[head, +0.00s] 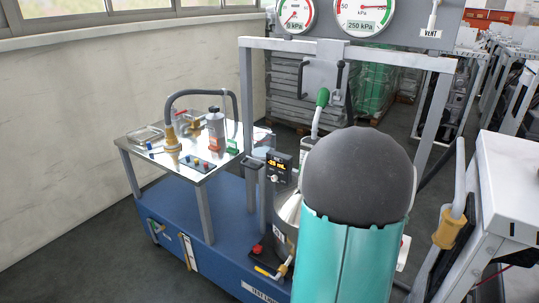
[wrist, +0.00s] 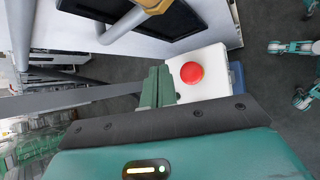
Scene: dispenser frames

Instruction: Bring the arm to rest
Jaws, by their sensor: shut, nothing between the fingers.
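My gripper (wrist: 157,86) shows in the wrist view, its green fingers together with nothing between them. Just beyond and to the right of the fingertips, a round red button (wrist: 191,72) sits on a white box (wrist: 208,58); I cannot tell how far apart they are. In the head view, a large teal and dark rounded part of my own arm fills the lower middle and hides part of the dispenser frame behind it. My gripper cannot be made out in the head view.
A blue wheeled base (head: 190,230) carries a metal-topped bench (head: 190,150) and a grey frame (head: 247,110). Two gauges, left (head: 295,14) and right (head: 364,16), top it. A green-knobbed lever (head: 322,98) stands below. A white cabinet (head: 508,165) is close at right. Floor is clear at lower left.

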